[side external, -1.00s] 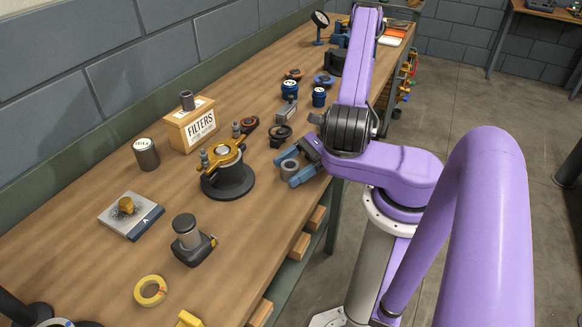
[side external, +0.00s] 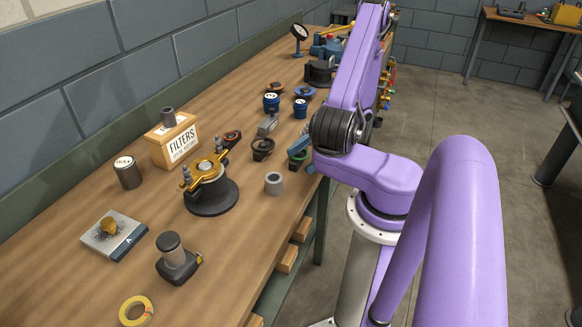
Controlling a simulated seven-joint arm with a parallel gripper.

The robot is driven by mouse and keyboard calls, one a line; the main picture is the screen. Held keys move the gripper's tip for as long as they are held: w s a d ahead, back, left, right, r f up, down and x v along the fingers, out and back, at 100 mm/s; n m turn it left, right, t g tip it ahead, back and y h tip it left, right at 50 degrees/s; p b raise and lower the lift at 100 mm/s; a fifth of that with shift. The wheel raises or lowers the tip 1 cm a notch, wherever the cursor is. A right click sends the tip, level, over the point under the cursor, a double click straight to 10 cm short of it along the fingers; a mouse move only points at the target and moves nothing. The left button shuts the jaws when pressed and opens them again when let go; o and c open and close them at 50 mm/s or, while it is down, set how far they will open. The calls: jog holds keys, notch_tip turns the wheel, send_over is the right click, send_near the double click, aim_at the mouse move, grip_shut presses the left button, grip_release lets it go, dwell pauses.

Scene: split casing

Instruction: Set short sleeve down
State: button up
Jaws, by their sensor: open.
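The short sleeve (side external: 274,183), a small grey ring-like cylinder with a dark bore, stands upright on the wooden bench near its front edge. My gripper (side external: 299,152) is open, with blue fingers, above and to the right of the sleeve and apart from it. Part of the gripper is hidden behind my purple arm. A casing with a gold clamp on a round black base (side external: 212,197) stands to the left of the sleeve.
A black ring holder (side external: 262,148) and a grey block (side external: 267,125) lie behind the sleeve. Blue jars (side external: 271,102) stand farther back. A wooden filters box (side external: 173,140) is at the left. The bench (side external: 235,255) is clear in front of the sleeve.

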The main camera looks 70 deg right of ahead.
jog(key=shift+s+d+r, duration=0.25)
jog(key=shift+s+d, duration=0.15)
jog(key=shift+d, duration=0.15)
jog(key=shift+r, duration=0.1)
jog(key=shift+w+a+r+n+g, duration=0.15)
jog(key=shift+w+n+g, duration=0.15)
jog(key=shift+n+g, duration=0.25)
jog(key=shift+w+a+r+n+g, duration=0.15)
jog(key=shift+w+n+g, duration=0.1)
jog(key=shift+n+g, duration=0.3)
jog(key=w+a+r+n+g+h, duration=0.25)
jog(key=a+n+g+h, duration=0.2)
jog(key=n, duration=0.55)
jog(key=w+a+r+n+g+h, duration=0.2)
jog(key=a+r+n+g+h, duration=0.15)
jog(key=a+n+g, duration=0.4)
jog(key=s+a+r+n+t+h, duration=0.1)
jog(key=s+a+r+n+t, duration=0.2)
jog(key=s+n, duration=0.3)
jog(key=s+a+r+n+t+h, duration=0.1)
jog(key=s+a+r+n+t, duration=0.2)
jog(key=n, duration=0.9)
jog(key=shift+s+a+r+t+h, duration=0.3)
jog(key=shift+s+a+h, duration=0.1)
jog(key=shift+s+a, duration=0.95)
